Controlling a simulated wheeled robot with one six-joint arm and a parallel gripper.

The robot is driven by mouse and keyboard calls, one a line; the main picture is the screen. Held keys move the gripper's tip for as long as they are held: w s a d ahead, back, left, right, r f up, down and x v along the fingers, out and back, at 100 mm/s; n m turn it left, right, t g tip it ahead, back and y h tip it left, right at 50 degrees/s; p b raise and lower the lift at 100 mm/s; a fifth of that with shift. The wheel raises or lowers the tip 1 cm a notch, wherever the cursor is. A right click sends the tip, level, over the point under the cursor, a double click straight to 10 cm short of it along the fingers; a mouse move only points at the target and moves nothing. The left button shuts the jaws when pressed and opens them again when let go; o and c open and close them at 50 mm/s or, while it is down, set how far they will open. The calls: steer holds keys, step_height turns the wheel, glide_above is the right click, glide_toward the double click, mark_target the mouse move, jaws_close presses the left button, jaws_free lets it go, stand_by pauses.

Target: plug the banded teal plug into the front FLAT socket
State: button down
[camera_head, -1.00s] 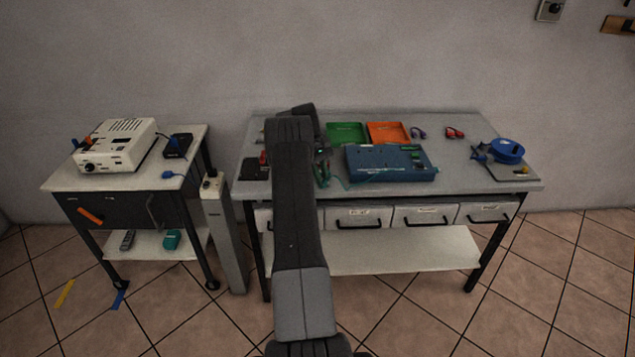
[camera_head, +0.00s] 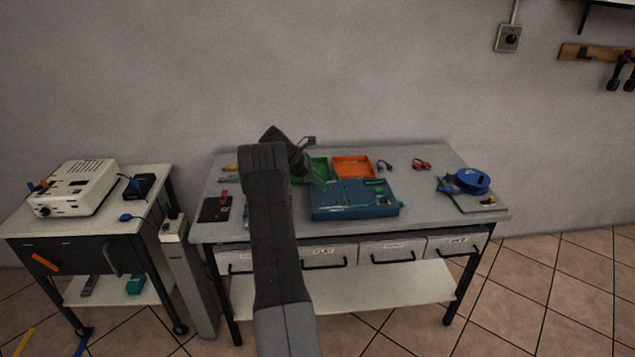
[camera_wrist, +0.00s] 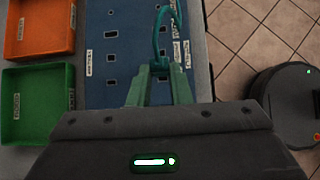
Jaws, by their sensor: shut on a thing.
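In the wrist view, my gripper (camera_wrist: 160,72) has green fingers closed around the teal plug (camera_wrist: 159,67), which is mostly hidden between them. A teal cable (camera_wrist: 156,30) loops up from it. The blue socket box (camera_wrist: 125,55) lies below, with a column of dark sockets and small white labels too small to read surely. In the head view, the blue box (camera_head: 352,210) sits on the bench, and my gripper is raised above its left end, largely hidden by my arm. The plug's band cannot be made out.
Green (camera_wrist: 38,103) and orange (camera_wrist: 40,28) trays lie beside the box. A blue cable reel (camera_head: 472,181) stands at the bench's right, with purple and red items (camera_head: 421,164) behind. A side table (camera_head: 95,225) with a white device stands left.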

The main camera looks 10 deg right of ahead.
steer(key=shift+f+b, duration=1.35)
steer(key=shift+f, duration=0.95)
steer(key=shift+f, duration=0.9)
steer(key=c, duration=1.3)
jaws_free()
steer(key=shift+o, duration=0.2)
steer(key=b+v, duration=0.1)
steer(key=v, duration=1.2)
steer(key=shift+a+r+b, duration=0.3)
steer(key=shift+b, duration=0.1)
